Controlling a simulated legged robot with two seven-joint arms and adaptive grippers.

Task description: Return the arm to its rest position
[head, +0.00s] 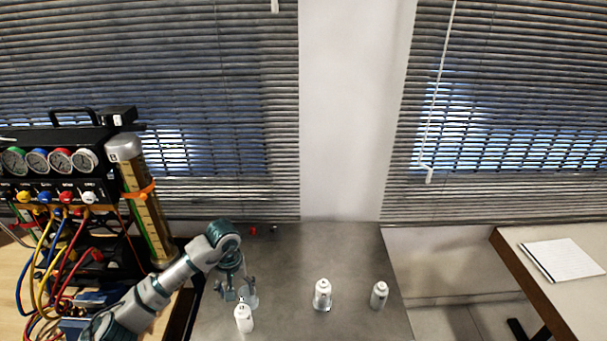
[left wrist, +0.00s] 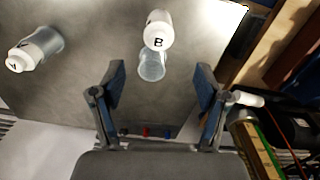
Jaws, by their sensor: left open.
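My left gripper (head: 238,290) hangs over the left part of the grey table (head: 290,260), fingers apart and empty. In the left wrist view its open fingers (left wrist: 160,85) frame bare table, with a clear cup (left wrist: 152,66) just beyond. A white bottle marked B (left wrist: 158,30) overlaps that cup in the picture; I cannot tell whether they touch. In the head view a white bottle (head: 243,319) is close in front of the gripper. My right gripper is not in view.
White bottles stand at the middle (head: 322,292) and right (head: 379,295) of the table. A gauge rig (head: 60,158) with coloured hoses and a yellow cylinder (head: 145,205) stand left, near my left arm. A paper pad (head: 563,260) lies on a separate table at right.

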